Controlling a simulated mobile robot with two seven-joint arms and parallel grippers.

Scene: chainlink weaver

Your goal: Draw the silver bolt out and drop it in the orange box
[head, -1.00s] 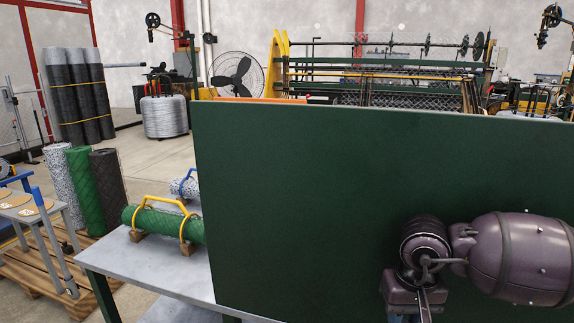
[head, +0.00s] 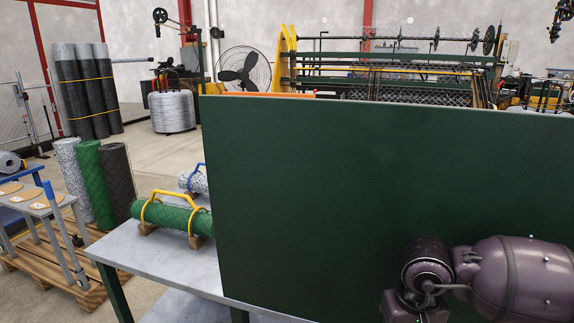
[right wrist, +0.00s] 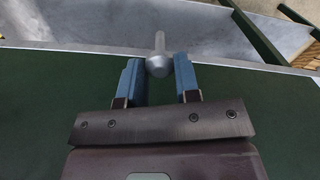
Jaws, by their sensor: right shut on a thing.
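The silver bolt (right wrist: 158,66) shows in the right wrist view, its round head between the blue fingertips of my right gripper (right wrist: 159,75). Its thin shank points away, past the light edge of the dark green panel. I cannot tell whether the shank is in anything. My right gripper is shut on the bolt; in the head view only my purple right arm shows at lower right. An orange strip (head: 270,95), perhaps the orange box's rim, shows behind the panel's top edge; the rest is hidden. My left gripper is not in view.
The large dark green panel (head: 400,180) stands close in front and blocks much of the head view. A grey table (head: 165,257) extends left of it, bearing a green mesh roll (head: 178,217) with a yellow handle. A blue-handled cart (head: 40,205) stands farther left.

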